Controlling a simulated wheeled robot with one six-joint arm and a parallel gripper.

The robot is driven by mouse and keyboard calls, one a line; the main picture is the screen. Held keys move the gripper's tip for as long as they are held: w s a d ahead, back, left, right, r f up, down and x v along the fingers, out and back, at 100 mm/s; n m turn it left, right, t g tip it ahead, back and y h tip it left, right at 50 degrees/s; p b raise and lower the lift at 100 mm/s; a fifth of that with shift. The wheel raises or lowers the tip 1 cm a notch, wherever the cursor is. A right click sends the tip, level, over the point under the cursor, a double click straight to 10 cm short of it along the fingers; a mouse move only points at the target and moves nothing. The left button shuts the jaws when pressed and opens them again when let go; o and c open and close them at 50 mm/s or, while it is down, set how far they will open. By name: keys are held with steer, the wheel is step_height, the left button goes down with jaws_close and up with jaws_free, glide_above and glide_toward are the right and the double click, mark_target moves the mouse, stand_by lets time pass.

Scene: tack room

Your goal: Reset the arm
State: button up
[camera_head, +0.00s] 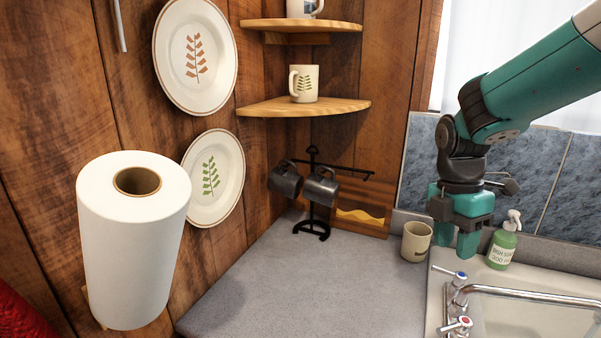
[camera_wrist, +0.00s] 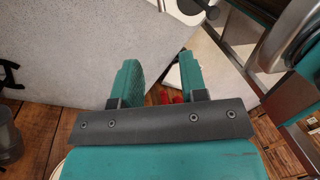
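My gripper (camera_head: 457,240) hangs from my green arm at the right of the head view, fingers pointing down. It appears above the counter's back right part, between a cream mug (camera_head: 416,242) and a green soap bottle (camera_head: 502,245). Whether it touches either cannot be told. In the wrist view its two teal fingers (camera_wrist: 161,72) stand apart with a clear gap and nothing held between them.
The grey counter (camera_head: 285,280) is largely clear at its middle. A dark mug rack (camera_head: 312,200) with two mugs stands in the back corner. A paper towel roll (camera_head: 130,250) is at left, corner shelves (camera_head: 340,106) above, and a sink faucet (camera_head: 530,296) at lower right.

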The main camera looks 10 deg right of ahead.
steer(key=s+a+m+t+y+b, duration=0.2)
steer(key=s+a+m+y+b, duration=0.2)
steer(key=s+a+m, duration=0.8)
steer(key=s+a, duration=0.4)
steer(key=a, duration=0.2)
steer(key=shift+s+a+m+y, duration=0.15)
steer(key=shift+a+m+y, duration=0.15)
steer(key=shift+a+m, duration=0.1)
